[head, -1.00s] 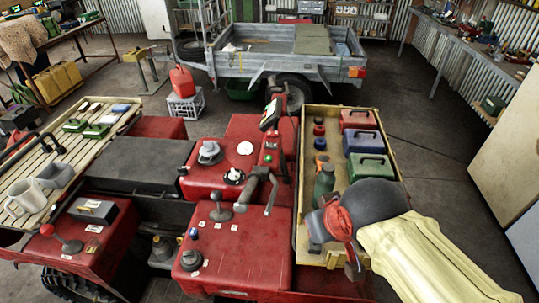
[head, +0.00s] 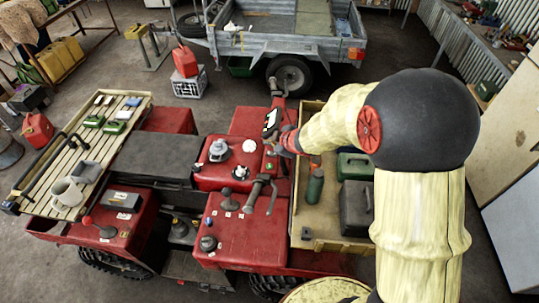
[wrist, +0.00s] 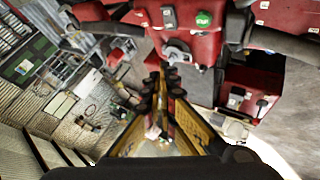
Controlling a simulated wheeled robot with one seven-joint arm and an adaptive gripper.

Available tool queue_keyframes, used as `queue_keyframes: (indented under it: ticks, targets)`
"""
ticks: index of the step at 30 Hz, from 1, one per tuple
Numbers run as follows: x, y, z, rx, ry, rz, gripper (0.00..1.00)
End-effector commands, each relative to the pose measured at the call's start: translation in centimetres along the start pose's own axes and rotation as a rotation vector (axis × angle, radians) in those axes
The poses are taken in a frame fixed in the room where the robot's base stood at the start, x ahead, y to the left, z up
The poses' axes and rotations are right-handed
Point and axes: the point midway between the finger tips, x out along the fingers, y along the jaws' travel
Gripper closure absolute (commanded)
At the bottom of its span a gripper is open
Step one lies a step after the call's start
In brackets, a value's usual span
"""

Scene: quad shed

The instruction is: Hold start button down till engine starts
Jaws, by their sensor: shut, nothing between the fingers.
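A red quad (head: 245,235) fills the middle of the head view, with handlebars, levers and small labelled controls. A small green button-like spot (head: 270,166) shows on its raised red part, close to my gripper (head: 281,148). In the wrist view a round green button (wrist: 203,19) sits on a red panel, above and right of my gripper (wrist: 162,70). My gripper is shut and empty, its fingers together. In the wrist view its tips appear apart from the green button. In the head view my arm partly hides this area, and contact cannot be told.
A wooden crate (head: 298,228) beside the quad holds a green bottle (head: 315,187) and several cases, partly behind my arm. A grey handlebar lever (head: 272,197) stands close below my gripper. A slatted rack (head: 62,187) lies left. A trailer (head: 270,50) stands behind.

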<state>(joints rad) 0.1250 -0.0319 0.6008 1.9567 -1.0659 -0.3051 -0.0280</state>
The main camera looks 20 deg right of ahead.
Motion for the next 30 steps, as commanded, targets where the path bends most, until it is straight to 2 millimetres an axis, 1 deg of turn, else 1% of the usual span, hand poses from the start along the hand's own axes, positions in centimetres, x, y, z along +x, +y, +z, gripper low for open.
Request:
queue_keyframes:
  ticks: [1, 6, 17, 23, 30]
  targets:
    - [0.1, -0.2, -0.4, -0.013, 0.015, -0.019, 1.00]
    - [0.8, -1.0, -0.6, -0.036, 0.041, -0.046, 1.00]
    - [0.9, -1.1, -0.5, -0.037, 0.042, -0.045, 1.00]
    - [1.5, -1.6, -0.1, -0.037, 0.041, -0.045, 1.00]
    - [3.2, -2.8, 1.1, -0.038, 0.041, -0.044, 1.00]
